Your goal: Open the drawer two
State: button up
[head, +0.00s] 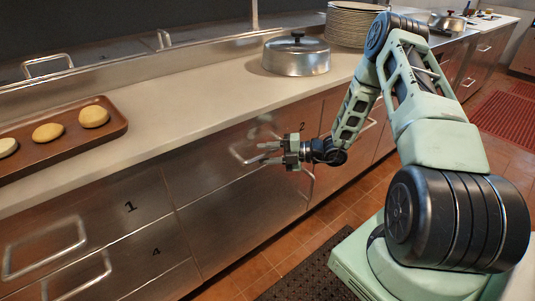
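Drawer two is the upper metal front (205,155) below the counter, in the middle of the head view, and looks closed. A black "2" (302,127) marks it near its right side. Its bar handle (239,155) is partly hidden behind my gripper. My gripper (263,153) is in front of this drawer at handle height, pointing left, with its two fingers apart. It looks empty. I cannot tell whether a finger touches the handle.
Drawer 1 (100,215) and drawer 4 (150,260) are at the lower left. The counter (190,115) holds a tray (75,147) with buns, a metal lid (296,60) and stacked plates (350,25). A dark mat (310,272) lies on the tiled floor.

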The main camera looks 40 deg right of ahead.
grip_shut()
jog(key=shift+s+d+p, duration=0.1)
jog(key=shift+s+p, duration=0.2)
jog(key=shift+s, duration=0.3)
jog(key=s+d+p, duration=0.1)
jog(key=s+p, duration=0.4)
jog(key=s, duration=3.3)
jog(key=shift+s+d+p, duration=0.15)
jog(key=shift+s+p, duration=0.1)
jog(key=shift+p, duration=0.05)
grip_release()
jog(key=b+v, duration=0.2)
jog(key=v, duration=1.5)
jog(key=shift+s+b, duration=0.2)
jog(key=shift+b, duration=0.1)
